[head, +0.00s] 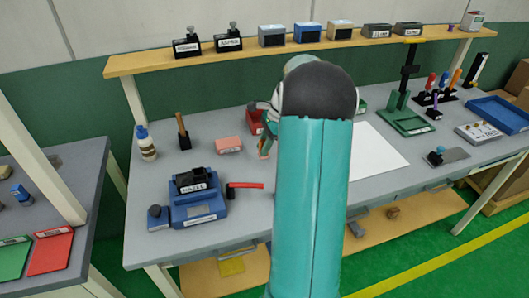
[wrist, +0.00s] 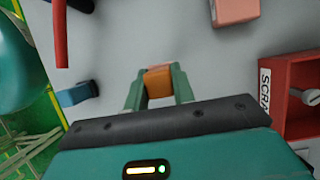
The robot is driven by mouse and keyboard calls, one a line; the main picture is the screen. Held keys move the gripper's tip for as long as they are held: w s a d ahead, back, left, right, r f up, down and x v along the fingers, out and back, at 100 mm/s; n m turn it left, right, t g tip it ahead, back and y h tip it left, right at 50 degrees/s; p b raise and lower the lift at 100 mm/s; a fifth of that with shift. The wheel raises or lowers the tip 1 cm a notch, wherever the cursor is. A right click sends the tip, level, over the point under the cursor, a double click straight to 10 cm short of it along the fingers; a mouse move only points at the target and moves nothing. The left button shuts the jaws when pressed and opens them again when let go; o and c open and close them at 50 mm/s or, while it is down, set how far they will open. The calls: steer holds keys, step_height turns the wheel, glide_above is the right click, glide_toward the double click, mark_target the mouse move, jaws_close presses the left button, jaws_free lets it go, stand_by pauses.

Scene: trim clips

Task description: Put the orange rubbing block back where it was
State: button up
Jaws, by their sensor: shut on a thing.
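The orange rubbing block (wrist: 159,84) is between the two green fingers of my gripper (wrist: 157,79) in the wrist view. The fingers are shut on its sides. The grey bench top shows around it; I cannot tell whether the block touches the bench. In the head view my arm hides much of this area, and only a small orange patch (head: 266,146) shows at my gripper, left of the arm. The place the block came from cannot be made out.
A pink block (head: 228,144) lies left of my gripper, and a red bin (wrist: 288,105) marked SCRA stands close by. White paper (head: 378,150) lies right of my arm.

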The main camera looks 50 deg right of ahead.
steer(key=shift+w+d+f, duration=0.1)
steer(key=shift+d+f, duration=0.05)
steer(key=shift+f, duration=0.1)
steer(key=shift+d+f, duration=0.1)
steer(key=shift+f, duration=1.5)
steer(key=shift+f, duration=0.15)
steer(key=o, duration=1)
